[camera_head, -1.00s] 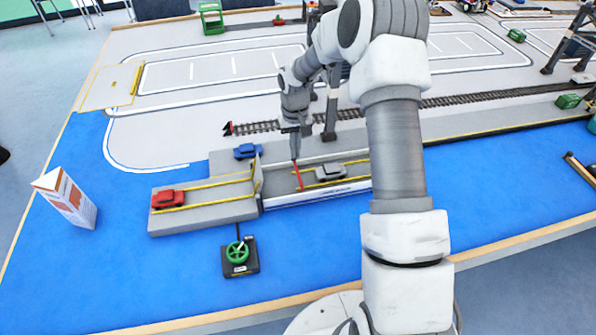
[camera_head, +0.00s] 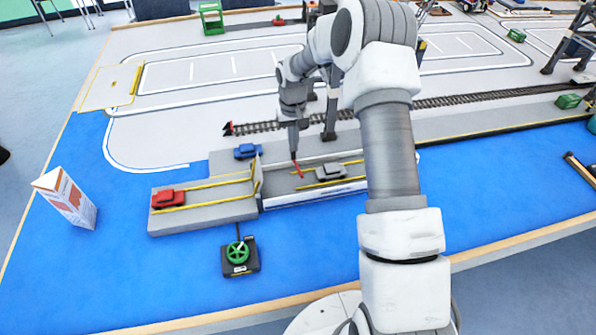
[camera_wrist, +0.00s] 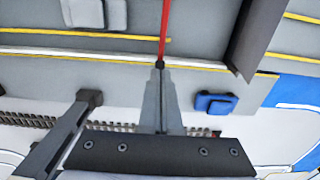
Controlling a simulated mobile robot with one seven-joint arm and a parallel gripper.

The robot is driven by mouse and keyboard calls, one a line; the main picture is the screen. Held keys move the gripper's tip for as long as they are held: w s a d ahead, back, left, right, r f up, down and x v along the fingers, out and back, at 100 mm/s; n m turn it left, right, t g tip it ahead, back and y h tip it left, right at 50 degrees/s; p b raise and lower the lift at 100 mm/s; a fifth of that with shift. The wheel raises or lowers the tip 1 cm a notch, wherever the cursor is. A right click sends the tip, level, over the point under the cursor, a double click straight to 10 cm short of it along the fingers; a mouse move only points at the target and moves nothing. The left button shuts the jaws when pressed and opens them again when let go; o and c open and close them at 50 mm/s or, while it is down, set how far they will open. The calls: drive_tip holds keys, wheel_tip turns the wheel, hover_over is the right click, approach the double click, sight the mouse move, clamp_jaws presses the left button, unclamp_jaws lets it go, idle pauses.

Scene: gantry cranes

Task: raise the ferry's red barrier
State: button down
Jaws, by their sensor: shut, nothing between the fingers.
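The ferry (camera_head: 280,184) is a grey deck with yellow lines and a white side, at the middle of the head view. Its red barrier (camera_head: 299,171) reaches from the far side of the deck toward the near side and looks tilted up at its near end. In the wrist view the red barrier (camera_wrist: 163,30) runs up from a dark end at the fingertips. My gripper (camera_head: 294,155) points down at the barrier's far end. Its fingers (camera_wrist: 160,72) are shut with nothing between them. Whether they touch the barrier is unclear.
A grey car (camera_head: 330,173) stands on the ferry beside the barrier. A blue car (camera_head: 247,151) and a red car (camera_head: 168,198) are to the left. A green wheel (camera_head: 238,252) on a black box is in front. Rails (camera_head: 260,127) and a crane leg (camera_head: 330,115) lie behind.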

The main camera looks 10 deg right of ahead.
drive_tip(key=shift+w+f+b, duration=0.45)
drive_tip(key=shift+w+f, duration=0.25)
drive_tip(key=shift+w, duration=0.25)
drive_tip(key=shift+w+f+b, duration=0.45)
drive_tip(key=shift+w+f, duration=0.2)
drive_tip(key=shift+w, duration=0.3)
drive_tip(key=w+r+p, duration=0.3)
drive_tip(key=r+p, duration=0.2)
drive_tip(key=r, duration=0.5)
drive_tip(key=shift+p, duration=0.4)
drive_tip(key=shift+r, duration=0.1)
drive_tip(key=s+r+t, duration=0.2)
drive_tip(key=s+r, duration=0.7)
drive_tip(key=r, duration=0.3)
drive_tip(key=s+r+t, duration=0.1)
drive_tip(key=s+r, duration=0.8)
drive_tip(key=r, duration=0.4)
drive_tip(key=s+t, duration=0.2)
drive_tip(key=s, duration=2.1)
drive_tip(key=shift+t, duration=0.3)
